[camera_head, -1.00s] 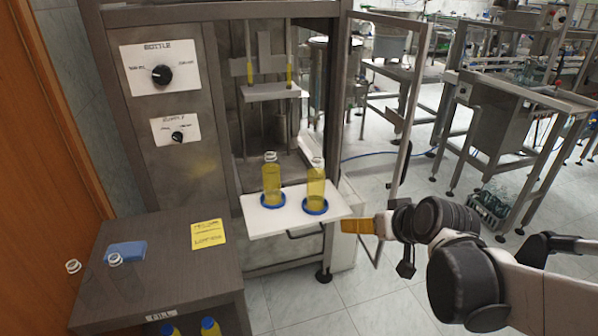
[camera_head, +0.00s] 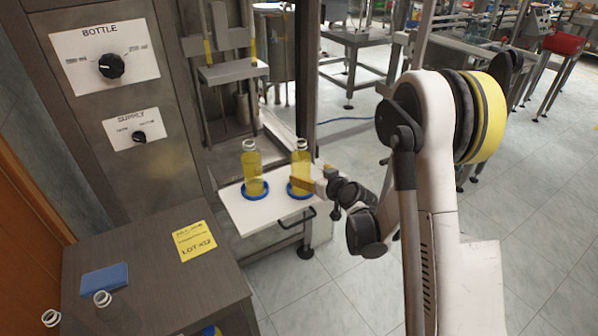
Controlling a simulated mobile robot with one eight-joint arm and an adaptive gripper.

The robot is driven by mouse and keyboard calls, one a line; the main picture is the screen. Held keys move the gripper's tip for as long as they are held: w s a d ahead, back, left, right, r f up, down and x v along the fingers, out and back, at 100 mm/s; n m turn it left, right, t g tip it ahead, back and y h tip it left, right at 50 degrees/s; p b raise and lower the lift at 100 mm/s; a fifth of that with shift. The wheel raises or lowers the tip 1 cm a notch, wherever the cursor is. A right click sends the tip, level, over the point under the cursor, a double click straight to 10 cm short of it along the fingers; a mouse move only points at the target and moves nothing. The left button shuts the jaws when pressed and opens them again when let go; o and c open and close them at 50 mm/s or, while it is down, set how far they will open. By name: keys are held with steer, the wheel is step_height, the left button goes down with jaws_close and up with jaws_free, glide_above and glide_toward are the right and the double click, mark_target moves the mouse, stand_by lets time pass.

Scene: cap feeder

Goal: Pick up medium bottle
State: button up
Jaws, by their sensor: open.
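Two yellow-filled bottles stand upright on the white pull-out shelf (camera_head: 240,214) of the machine, each in a blue ring. The left bottle (camera_head: 252,170) is fully in view. The right bottle (camera_head: 301,160) is of similar size, and its lower part is partly covered by my gripper. My gripper (camera_head: 300,183) comes in from the right with its orange-yellow fingers at the right bottle's lower body. It is open; I cannot tell whether the fingers are beside or around the bottle. Two clear empty bottles, near (camera_head: 104,300) and far left (camera_head: 51,318), are by the grey cabinet.
The grey cabinet (camera_head: 150,262) at lower left carries a blue sponge-like block (camera_head: 104,281) and a yellow note (camera_head: 194,241). The machine's panel (camera_head: 105,58) has two knobs. A shelf handle (camera_head: 298,219) projects at the front. Tiled floor lies open at lower right.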

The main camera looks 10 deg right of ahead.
mark_target(301, 170)
steer(key=b+x, duration=0.3)
steer(key=x, duration=0.4)
steer(key=shift+w+a+f, duration=0.1)
steer(key=shift+a+f, duration=0.1)
steer(key=c, duration=1.5)
